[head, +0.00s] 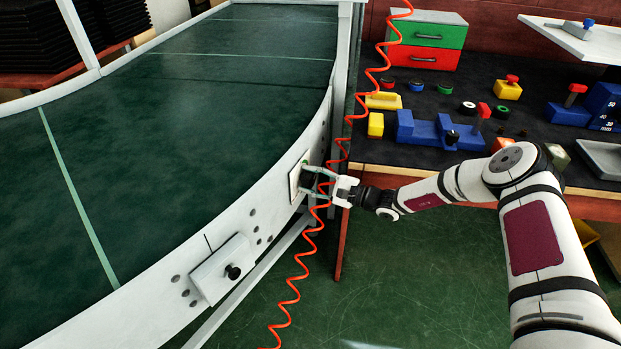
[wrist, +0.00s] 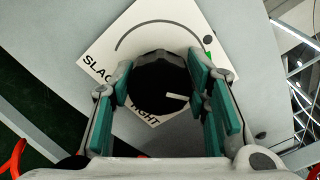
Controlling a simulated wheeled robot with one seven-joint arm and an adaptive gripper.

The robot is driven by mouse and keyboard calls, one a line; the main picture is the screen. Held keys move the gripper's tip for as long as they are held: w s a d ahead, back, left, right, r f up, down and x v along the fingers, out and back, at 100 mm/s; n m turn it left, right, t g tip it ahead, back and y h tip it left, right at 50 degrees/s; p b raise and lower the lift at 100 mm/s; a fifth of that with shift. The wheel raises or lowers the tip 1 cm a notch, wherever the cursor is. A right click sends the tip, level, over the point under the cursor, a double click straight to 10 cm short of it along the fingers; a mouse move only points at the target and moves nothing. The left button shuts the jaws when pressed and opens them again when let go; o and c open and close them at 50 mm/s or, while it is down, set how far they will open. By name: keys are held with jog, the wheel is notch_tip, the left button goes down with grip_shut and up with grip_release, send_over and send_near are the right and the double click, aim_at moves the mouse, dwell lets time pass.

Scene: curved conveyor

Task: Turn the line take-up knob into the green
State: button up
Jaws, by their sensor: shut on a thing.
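The take-up knob (wrist: 157,82) is a round black knob with a short white pointer line, on a white dial plate (wrist: 128,38). In the wrist view the pointer points right and slightly down. The plate has a dark arc, a small green part (wrist: 208,40) at the arc's right end, and the words SLACK and TIGHT. My gripper (head: 314,181) is shut on the knob, its green-padded fingers on either side of it. In the head view the plate (head: 295,178) is on the conveyor's side wall; the fingers partly hide the knob.
A coiled red air hose (head: 295,285) hangs close to my gripper. A white box with a black knob (head: 233,271) is lower on the conveyor wall (head: 150,310). A workbench (head: 420,172) with colored blocks stands at the right. Green floor (head: 400,280) is clear below.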

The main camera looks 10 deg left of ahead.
jog(key=shift+n, duration=0.8)
jog(key=shift+p, duration=0.3)
jog(key=o, duration=1.2)
jog(key=shift+d, duration=0.1)
jog(key=v, duration=1.2)
jog(key=shift+f, duration=0.1)
